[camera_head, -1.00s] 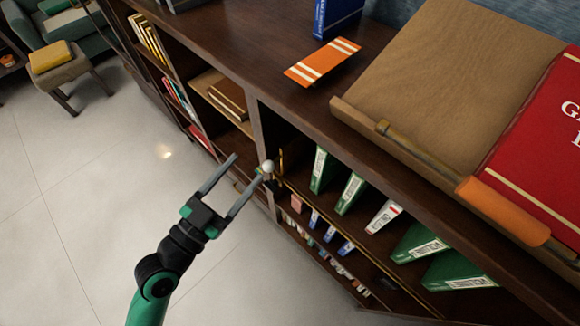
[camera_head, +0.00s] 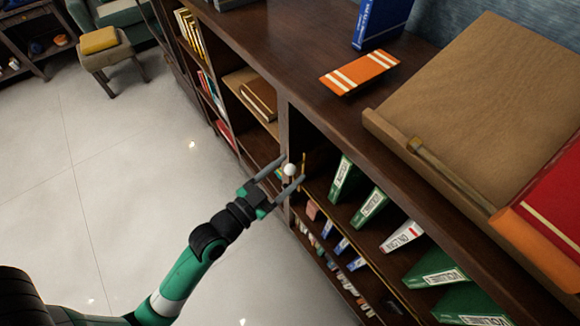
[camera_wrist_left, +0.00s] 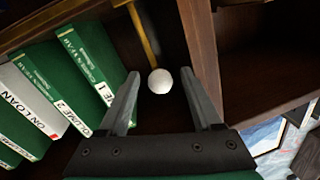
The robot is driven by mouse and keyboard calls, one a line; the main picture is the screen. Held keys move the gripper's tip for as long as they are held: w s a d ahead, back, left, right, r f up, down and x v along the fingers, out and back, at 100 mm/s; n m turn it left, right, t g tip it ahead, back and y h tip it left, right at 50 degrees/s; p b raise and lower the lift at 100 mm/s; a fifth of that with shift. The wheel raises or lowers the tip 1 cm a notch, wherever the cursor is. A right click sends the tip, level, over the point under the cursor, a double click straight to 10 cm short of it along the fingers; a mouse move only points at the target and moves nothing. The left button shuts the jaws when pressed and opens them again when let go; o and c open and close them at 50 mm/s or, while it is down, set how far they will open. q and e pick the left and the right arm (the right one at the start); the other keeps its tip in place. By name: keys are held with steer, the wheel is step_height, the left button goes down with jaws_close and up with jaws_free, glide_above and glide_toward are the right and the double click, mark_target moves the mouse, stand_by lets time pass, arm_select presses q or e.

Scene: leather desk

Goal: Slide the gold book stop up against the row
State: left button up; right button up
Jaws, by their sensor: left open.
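The gold book stop (camera_head: 303,168) stands in the shelf bay near its left divider; it shows as a gold bar in the left wrist view (camera_wrist_left: 138,30). Its white round knob (camera_head: 290,170) faces out. My left gripper (camera_head: 293,168) is open, with a finger on each side of the knob; in the left wrist view the knob (camera_wrist_left: 160,81) sits between the fingers, with gaps beside it. The row has green volumes (camera_head: 342,178) and a white "ON LOAN" one (camera_head: 402,236). A dark gap separates the stop from the VOLUME 1 binder (camera_wrist_left: 88,58). My right gripper is out of view.
The shelf divider (camera_wrist_left: 200,40) is close beside the stop. Above is the wooden top (camera_head: 320,110) with an orange striped piece (camera_head: 360,72), a blue book (camera_head: 382,22) and a slanted stand (camera_head: 480,90). Open floor (camera_head: 120,190) lies left of the shelves.

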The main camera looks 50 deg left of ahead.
arm_select(q)
steer(key=shift+w, duration=0.55)
jaws_close()
stand_by(1.0)
